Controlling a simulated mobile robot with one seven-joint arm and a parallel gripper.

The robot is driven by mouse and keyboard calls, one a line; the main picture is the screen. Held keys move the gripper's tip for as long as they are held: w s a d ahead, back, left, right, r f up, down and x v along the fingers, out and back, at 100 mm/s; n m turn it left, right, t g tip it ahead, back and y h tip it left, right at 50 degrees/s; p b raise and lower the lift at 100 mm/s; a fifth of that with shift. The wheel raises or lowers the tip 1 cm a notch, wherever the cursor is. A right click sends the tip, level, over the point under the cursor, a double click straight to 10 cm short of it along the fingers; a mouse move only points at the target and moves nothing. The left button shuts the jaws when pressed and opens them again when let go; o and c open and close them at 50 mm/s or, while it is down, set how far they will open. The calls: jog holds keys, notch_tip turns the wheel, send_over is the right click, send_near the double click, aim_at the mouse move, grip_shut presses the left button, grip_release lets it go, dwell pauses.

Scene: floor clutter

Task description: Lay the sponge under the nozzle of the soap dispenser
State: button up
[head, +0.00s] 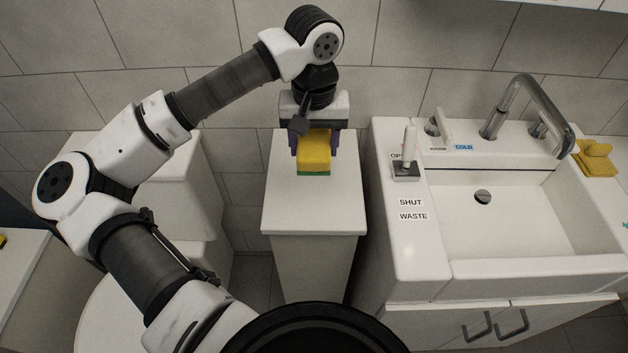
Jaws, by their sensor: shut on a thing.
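A yellow sponge (314,153) with a green underside is between the two dark fingers of my gripper (314,142). My gripper points down and is shut on the sponge, over the back part of a narrow white cabinet top (313,209). I cannot tell whether the sponge touches that top. A yellow object (597,160) with a raised upper part stands on the right side of the sink counter. It may be the soap dispenser, but its nozzle is not clear. My gripper is well to the left of it.
A white sink (480,225) with a tall grey faucet (522,95) lies between my gripper and the yellow object. A white lever (408,155) stands on the sink's left ledge. A toilet (128,315) is at the left. The cabinet top's front is clear.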

aim_at(314, 203)
notch_tip(314, 203, down, 15)
jog(key=p, duration=0.3)
jog(key=shift+f, duration=0.15)
jog(key=shift+f, duration=0.25)
jog(key=o, duration=1)
jog(key=shift+r, duration=0.1)
jog(key=shift+r, duration=0.1)
